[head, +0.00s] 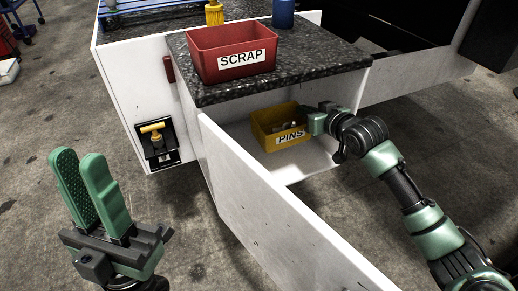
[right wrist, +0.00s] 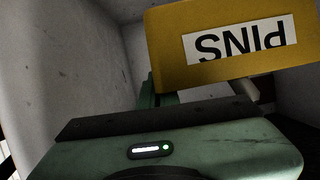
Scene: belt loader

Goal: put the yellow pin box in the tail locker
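The yellow pin box (head: 268,129), labelled PINS, is inside the open white locker (head: 318,160) under the dark counter top. It looks upright, with small pale pieces in it. My right gripper (head: 308,117) is at the box's right side and appears shut on its wall. In the right wrist view the box (right wrist: 165,50) fills the upper right with its label upside down, and the fingers are mostly hidden. I cannot tell whether the box rests on the locker floor. My left gripper (head: 80,160) is open and empty, outside at the lower left.
The locker's white door (head: 270,215) stands open toward me, between my arms. A red SCRAP bin (head: 232,52), a yellow container (head: 214,14) and a blue one (head: 283,14) stand on the counter (head: 320,65). A yellow-handled latch (head: 154,130) is on the left panel.

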